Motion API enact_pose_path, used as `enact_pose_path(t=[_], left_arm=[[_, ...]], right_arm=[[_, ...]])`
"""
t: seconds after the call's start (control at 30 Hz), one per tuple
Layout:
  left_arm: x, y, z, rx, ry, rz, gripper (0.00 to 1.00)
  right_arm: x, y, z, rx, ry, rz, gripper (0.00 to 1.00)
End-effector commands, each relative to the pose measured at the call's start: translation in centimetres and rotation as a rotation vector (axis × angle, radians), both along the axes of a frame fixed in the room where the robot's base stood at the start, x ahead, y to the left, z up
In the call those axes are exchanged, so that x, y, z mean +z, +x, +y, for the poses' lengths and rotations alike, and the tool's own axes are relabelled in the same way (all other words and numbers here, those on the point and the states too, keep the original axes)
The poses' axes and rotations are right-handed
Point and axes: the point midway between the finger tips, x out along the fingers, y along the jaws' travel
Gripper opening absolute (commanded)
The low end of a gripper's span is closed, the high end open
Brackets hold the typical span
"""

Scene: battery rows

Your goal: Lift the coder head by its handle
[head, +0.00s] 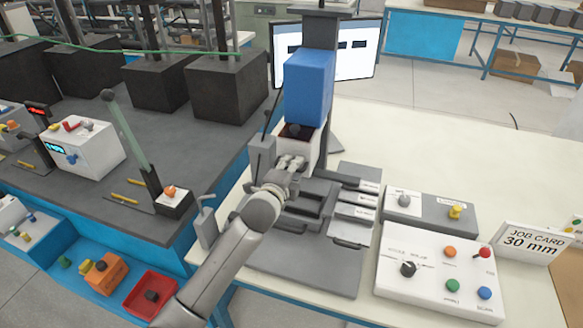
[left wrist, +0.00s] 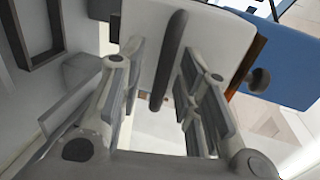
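The coder head stands on a dark column at the back of the white table. Its upper part is a blue box (head: 308,86) and below it is a white block (head: 309,150). In the left wrist view the white block (left wrist: 225,40) fills the top middle, with the blue box (left wrist: 280,62) to its right. A dark bar handle (left wrist: 170,55) runs along the white face. My left gripper (head: 290,161) is at the front of the white block. In the left wrist view its fingers (left wrist: 160,85) are open, one on each side of the handle, with gaps visible. My right gripper is out of view.
A grey fixture plate (head: 318,262) with slots lies under my left arm. A white control box (head: 440,272) with coloured buttons and a job card (head: 532,242) reading 30 mm stand to the right. A grey post (head: 207,228) stands left of my arm.

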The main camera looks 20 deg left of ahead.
Motion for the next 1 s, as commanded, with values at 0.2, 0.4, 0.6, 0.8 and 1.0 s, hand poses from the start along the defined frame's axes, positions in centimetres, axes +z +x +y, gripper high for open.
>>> enact_pose_path(t=[0.2,0.4,0.6,0.8,1.0], left_arm=[[0.02,0.14,-0.01,0.000,0.000,-0.001,0.32],[0.00,0.12,-0.01,0.000,0.000,-0.001,0.16],[0.00,0.11,-0.01,0.000,0.000,0.000,0.00],[-0.02,0.10,-0.01,0.000,0.000,0.000,0.00],[0.93,0.11,0.00,0.000,0.001,-0.001,0.00]], right_arm=[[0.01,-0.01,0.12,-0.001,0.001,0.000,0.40],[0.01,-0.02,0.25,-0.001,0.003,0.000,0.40],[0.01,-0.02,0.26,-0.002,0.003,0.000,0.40],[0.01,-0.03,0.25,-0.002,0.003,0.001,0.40],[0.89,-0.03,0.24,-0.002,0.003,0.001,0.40]])
